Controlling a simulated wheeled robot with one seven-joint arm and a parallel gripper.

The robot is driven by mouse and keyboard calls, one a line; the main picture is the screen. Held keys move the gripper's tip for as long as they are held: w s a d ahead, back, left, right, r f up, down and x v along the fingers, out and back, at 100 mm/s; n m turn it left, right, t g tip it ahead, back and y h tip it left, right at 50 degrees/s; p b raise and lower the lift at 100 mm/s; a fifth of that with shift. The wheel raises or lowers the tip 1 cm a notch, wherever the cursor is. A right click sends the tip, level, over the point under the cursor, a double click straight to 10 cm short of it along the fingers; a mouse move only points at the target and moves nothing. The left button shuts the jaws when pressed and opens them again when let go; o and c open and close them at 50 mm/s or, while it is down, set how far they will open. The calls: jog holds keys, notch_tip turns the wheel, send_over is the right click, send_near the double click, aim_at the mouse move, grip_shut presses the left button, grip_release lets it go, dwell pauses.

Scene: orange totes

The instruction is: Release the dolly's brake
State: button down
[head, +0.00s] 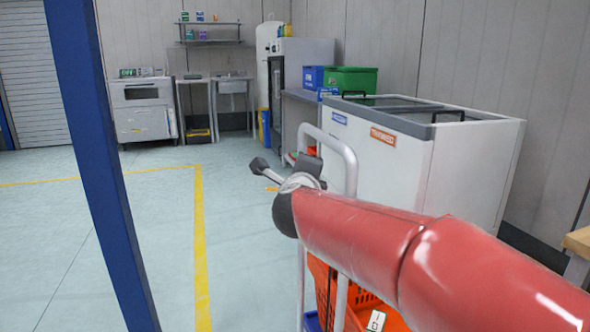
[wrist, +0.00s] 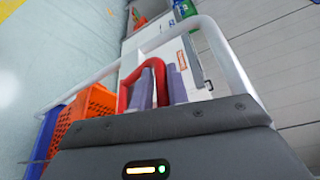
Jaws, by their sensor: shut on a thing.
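The dolly's pale tubular handle (head: 346,160) stands just beyond my arm in the head view. It arches across the wrist view (wrist: 222,52). A red loop-shaped lever (wrist: 147,66), which looks like the brake handle, shows inside that arch. My gripper (wrist: 159,88) is shut on it, with one grey-purple finger inside the loop and the other outside its right leg. In the head view my wrist is beside the handle and the fingertips and lever cannot be made out. An orange tote (head: 380,310) sits on the dolly, partly hidden by my arm; it also shows in the wrist view (wrist: 90,103).
A white chest freezer (head: 470,165) stands close behind the dolly to the right. A blue post (head: 95,150) rises at the left. Green (head: 350,80) and blue (head: 312,77) crates sit farther back. The floor left of the dolly is open, marked by a yellow line (head: 200,240).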

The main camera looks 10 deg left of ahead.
jog(key=shift+w+d+r+m+p, duration=0.35)
jog(key=shift+d+r+m+p, duration=0.15)
jog(key=shift+d+m, duration=0.15)
jog(key=shift+f, duration=0.1)
jog(key=c, duration=1.4)
grip_release()
jog(key=shift+f, duration=0.1)
jog(key=shift+c, duration=0.2)
jog(key=v, duration=0.7)
jog(key=shift+s+r, duration=0.2)
jog(key=shift+s, duration=0.15)
jog(key=shift+d, duration=0.1)
